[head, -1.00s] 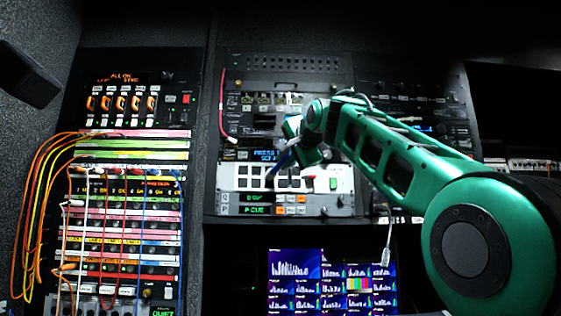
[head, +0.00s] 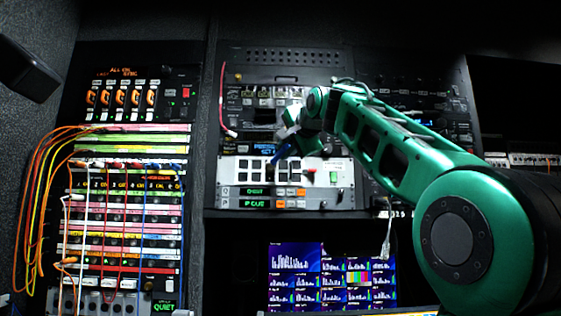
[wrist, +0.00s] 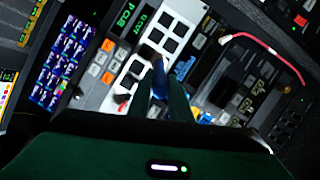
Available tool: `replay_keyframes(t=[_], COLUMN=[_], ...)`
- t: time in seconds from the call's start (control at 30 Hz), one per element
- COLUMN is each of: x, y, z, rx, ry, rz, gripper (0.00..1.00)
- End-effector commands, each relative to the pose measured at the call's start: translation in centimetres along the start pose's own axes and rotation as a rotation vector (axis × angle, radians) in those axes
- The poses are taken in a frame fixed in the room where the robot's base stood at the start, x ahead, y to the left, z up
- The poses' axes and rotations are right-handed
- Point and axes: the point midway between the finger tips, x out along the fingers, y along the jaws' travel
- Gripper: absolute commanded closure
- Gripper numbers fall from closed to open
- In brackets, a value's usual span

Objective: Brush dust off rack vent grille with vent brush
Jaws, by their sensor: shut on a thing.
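My gripper (head: 293,143) is in front of the middle rack. It is shut on a blue-handled brush (head: 281,154), which also shows between the fingers in the wrist view (wrist: 160,80). The brush's dark tip points at the white panel with black square windows (head: 243,170); contact cannot be told. A dark panel with rows of small holes (head: 285,58), which looks like the rack vent grille, is at the top of the middle rack, well above my gripper. No dust can be made out on it.
A pink-red cable (head: 222,98) hangs at the middle rack's left edge, near my gripper in the wrist view (wrist: 268,42). The left rack carries many patch cables (head: 108,215). A multi-picture monitor (head: 330,275) is below. A dark box (head: 25,70) juts in at upper left.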

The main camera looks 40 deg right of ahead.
Motion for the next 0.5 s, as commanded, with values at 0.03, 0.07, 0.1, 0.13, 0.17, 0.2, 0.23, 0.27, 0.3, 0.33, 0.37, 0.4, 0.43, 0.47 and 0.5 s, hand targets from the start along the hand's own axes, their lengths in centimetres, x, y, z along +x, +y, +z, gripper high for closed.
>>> replay_keyframes(t=[0.03,0.07,0.1,0.13,0.17,0.2,0.23,0.27,0.3,0.33,0.37,0.4,0.43,0.47,0.5], x=[0.1,0.1,0.1,0.1,0.1,0.1,0.1,0.1,0.1,0.1,0.1,0.2,0.2,0.2,0.2], y=[-0.2,-0.2,-0.3,-0.3,-0.2,-0.1,0.1,0.2,0.6,0.8,1.0,1.3,1.5,1.7,2.0], z=[-0.1,-0.1,-0.1,-0.1,-0.1,0.0,0.0,0.1,0.2,0.3,0.4,0.6,0.7,0.8,0.9], rx=[0.0,0.0,0.0,0.0,0.0,0.0,0.001,0.001,0.001,0.001,0.001,0.0,0.0,0.0,0.001], ry=[0.001,0.001,0.001,0.001,0.0,0.0,0.0,0.0,0.0,0.0,0.0,-0.001,-0.001,-0.001,-0.001], rz=[0.0,0.0,0.0,0.0,0.0,0.001,0.001,0.001,0.001,0.001,0.001,0.002,0.002,0.001,0.001], gripper=[1.0,1.0,1.0,1.0,1.0,1.0,1.0,1.0,1.0,1.0,1.0,1.0,1.0,1.0,1.0])
